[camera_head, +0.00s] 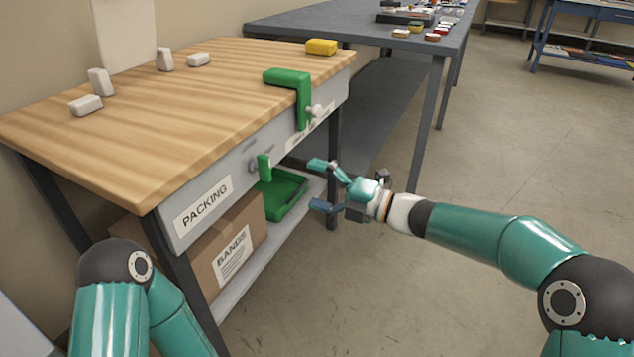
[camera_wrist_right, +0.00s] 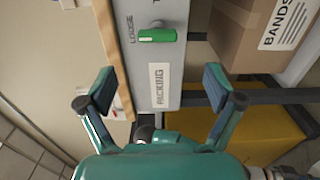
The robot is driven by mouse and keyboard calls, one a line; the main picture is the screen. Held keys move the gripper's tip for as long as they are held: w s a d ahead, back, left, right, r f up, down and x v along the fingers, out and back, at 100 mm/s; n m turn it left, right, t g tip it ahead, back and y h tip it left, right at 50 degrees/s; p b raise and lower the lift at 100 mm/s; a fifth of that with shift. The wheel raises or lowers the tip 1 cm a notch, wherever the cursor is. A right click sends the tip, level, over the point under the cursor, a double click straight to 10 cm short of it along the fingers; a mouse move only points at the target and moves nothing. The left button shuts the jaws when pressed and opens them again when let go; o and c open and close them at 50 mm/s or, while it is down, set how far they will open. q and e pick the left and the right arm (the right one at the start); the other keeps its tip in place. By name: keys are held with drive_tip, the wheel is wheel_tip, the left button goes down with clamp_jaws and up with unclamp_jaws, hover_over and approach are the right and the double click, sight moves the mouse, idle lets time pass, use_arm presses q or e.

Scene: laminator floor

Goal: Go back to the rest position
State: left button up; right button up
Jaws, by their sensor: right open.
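My right gripper (camera_head: 318,185) is open and empty. It hangs in front of the wooden-topped packing bench (camera_head: 190,90), apart from it, near the green handle (camera_head: 264,168) on the bench front. In the right wrist view its two fingers (camera_wrist_right: 160,88) are spread wide with nothing between them, and the handle (camera_wrist_right: 157,35) shows beyond them on the grey front. My left arm shows at the bottom left of the head view, folded; its gripper is not in view.
A green clamp (camera_head: 290,80) grips the bench edge. Several white blocks (camera_head: 100,82) and a yellow block (camera_head: 321,47) lie on top. A green tray (camera_head: 285,192) and a cardboard box (camera_head: 228,245) sit on the lower shelf. The floor (camera_head: 460,180) at right is clear.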

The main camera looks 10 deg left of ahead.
drive_tip(key=s+d+f+m+t+h, duration=0.1)
drive_tip(key=s+d+f+m+h, duration=0.15)
drive_tip(key=d+f+m, duration=0.55)
drive_tip(key=s+d+f+m+t+h, duration=0.1)
drive_tip(key=f+m+h, duration=0.25)
drive_tip(key=f, duration=0.75)
drive_tip(key=s+d+f+m+t+h, duration=0.1)
drive_tip(key=s+d+f+m+h, duration=0.1)
drive_tip(key=d+f+m, duration=0.6)
drive_tip(key=s+d+f+m+g+h, duration=0.1)
drive_tip(key=s+f+m+g+h, duration=0.15)
drive_tip(key=s+f+m, duration=0.45)
drive_tip(key=s+f+m+g+h, duration=0.1)
drive_tip(key=s+f+m+g, duration=0.2)
drive_tip(key=s, duration=0.8)
drive_tip(key=s+d+f+m+g+h, duration=0.1)
drive_tip(key=s+f+m+g+h, duration=0.15)
drive_tip(key=s+f+m, duration=0.45)
wheel_tip(320, 180, up, 37)
drive_tip(key=s+n+y+p, duration=0.1)
drive_tip(key=n+p, duration=0.1)
drive_tip(key=p, duration=3.3)
drive_tip(key=shift+s+r+g, duration=0.2)
drive_tip(key=shift+s+g, duration=0.05)
drive_tip(key=shift+g, duration=0.05)
